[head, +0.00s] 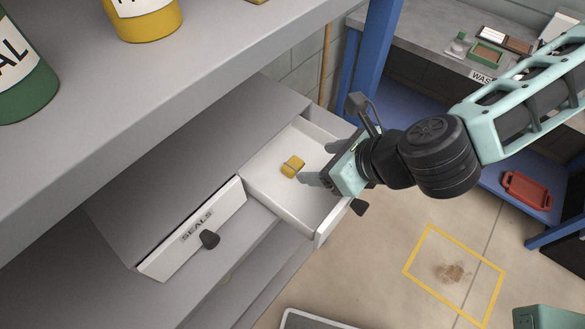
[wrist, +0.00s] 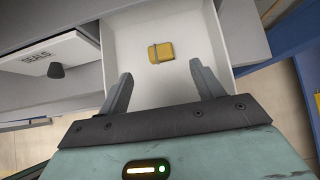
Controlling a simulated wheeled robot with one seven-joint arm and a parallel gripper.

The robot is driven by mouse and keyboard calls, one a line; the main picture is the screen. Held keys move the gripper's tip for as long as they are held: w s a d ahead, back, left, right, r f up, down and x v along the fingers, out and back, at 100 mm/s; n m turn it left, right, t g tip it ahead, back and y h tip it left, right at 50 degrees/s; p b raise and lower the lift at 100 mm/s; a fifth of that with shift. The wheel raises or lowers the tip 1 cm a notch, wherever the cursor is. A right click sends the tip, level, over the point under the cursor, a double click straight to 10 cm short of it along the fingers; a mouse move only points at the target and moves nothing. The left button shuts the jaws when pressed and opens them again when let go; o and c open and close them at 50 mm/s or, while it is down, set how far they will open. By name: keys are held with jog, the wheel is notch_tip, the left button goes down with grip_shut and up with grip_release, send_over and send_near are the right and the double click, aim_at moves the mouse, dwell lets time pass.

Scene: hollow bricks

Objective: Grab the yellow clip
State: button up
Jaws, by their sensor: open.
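The yellow clip (head: 292,166) lies on the floor of an open white drawer (head: 262,180), toward its inner part. A thin grey band crosses the clip in the wrist view (wrist: 160,52). My gripper (head: 318,163) is at the drawer's right side, its fingers pointing toward the clip. In the wrist view, my gripper's two fingers (wrist: 165,78) are spread apart with nothing between them. The clip sits beyond the fingertips, roughly centred between them, and I see no contact.
A closed drawer marked SEALS (head: 192,232) with a dark knob is to the left. A shelf (head: 190,75) with yellow and green cans overhangs the upper left. A blue post (head: 375,60) stands behind the open drawer.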

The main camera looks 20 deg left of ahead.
aim_at(292, 164)
jog(key=shift+p+x, duration=0.65)
jog(key=shift+x, duration=3.7)
jog(key=c, duration=1)
